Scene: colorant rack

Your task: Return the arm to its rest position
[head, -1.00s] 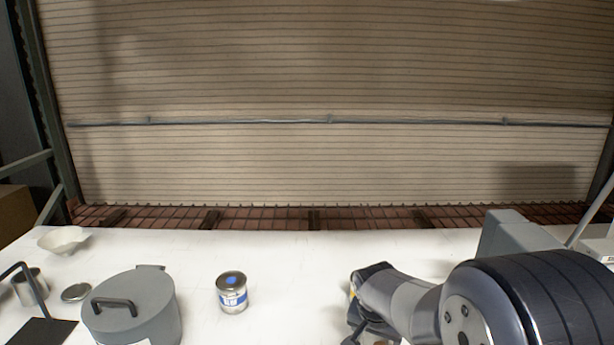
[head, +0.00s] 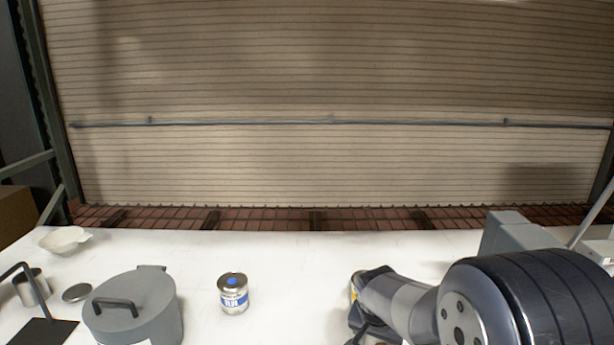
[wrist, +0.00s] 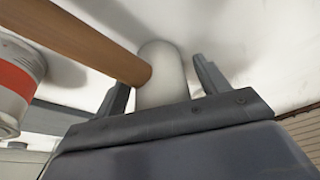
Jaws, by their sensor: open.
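My arm (head: 400,300) reaches in from the lower right of the head view, low over the white table (head: 290,280). My gripper (wrist: 162,85) shows in the wrist view with its two dark fingers apart. A pale, rounded cylinder with a wooden handle (wrist: 105,48), mallet-like, shows between and beyond the fingers. I cannot tell how far it is from them. In the head view the fingertips are mostly hidden by my arm and the lower frame edge.
A blue-labelled can (head: 233,294) stands left of my arm. A grey lidded pot (head: 135,312), a pale bowl (head: 64,240), a small metal cup (head: 32,288) and a round lid (head: 77,292) are farther left. A red-banded can (wrist: 16,85) is near the gripper. A grey box (head: 512,232) stands right.

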